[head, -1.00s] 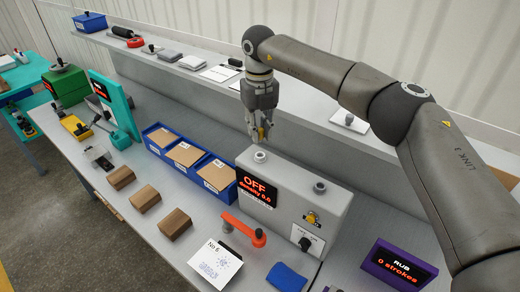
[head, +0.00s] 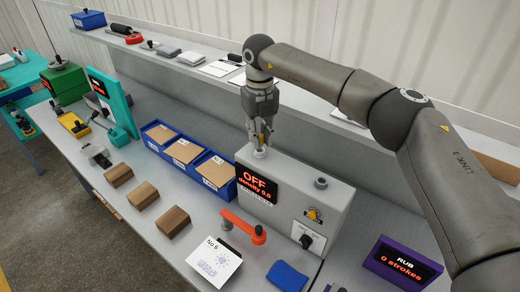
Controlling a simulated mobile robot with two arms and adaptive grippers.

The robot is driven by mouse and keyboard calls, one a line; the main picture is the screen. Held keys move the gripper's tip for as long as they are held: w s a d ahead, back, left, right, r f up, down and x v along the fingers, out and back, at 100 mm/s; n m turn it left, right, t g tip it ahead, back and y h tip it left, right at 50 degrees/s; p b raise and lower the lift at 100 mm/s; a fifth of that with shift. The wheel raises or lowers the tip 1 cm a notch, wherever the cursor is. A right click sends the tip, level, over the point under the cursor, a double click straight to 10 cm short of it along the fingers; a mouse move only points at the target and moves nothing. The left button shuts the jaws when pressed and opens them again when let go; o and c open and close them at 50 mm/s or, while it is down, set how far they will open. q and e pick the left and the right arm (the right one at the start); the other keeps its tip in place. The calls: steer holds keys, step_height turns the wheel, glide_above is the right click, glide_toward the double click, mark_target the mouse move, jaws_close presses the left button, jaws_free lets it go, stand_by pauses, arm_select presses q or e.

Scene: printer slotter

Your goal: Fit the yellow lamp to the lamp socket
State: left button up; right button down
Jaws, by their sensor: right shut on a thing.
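My right gripper (head: 261,140) points down over the left end of the grey machine box, shut on the yellow lamp (head: 262,138). Only a little yellow shows between the fingers. The lamp socket (head: 260,153) is the light round fitting on top of the box at its left, directly under the fingertips. The lamp's lower end is at or just above the socket; I cannot tell whether it is seated. The box's display (head: 257,184) reads OFF, density 0.0. My left gripper is not in view.
A second round fitting (head: 321,183) stands on the box's right top. An orange-red handle (head: 243,226), a card (head: 214,262) and a blue cloth (head: 287,276) lie in front. A shelf (head: 310,108) runs behind.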

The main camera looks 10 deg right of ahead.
mark_target(260, 135)
steer(key=shift+f+b, duration=0.65)
steer(key=shift+f, duration=0.55)
stand_by(0.4)
steer(key=c, duration=1.3)
jaws_free()
steer(key=shift+o, duration=0.2)
step_height(260, 135, up, 12)
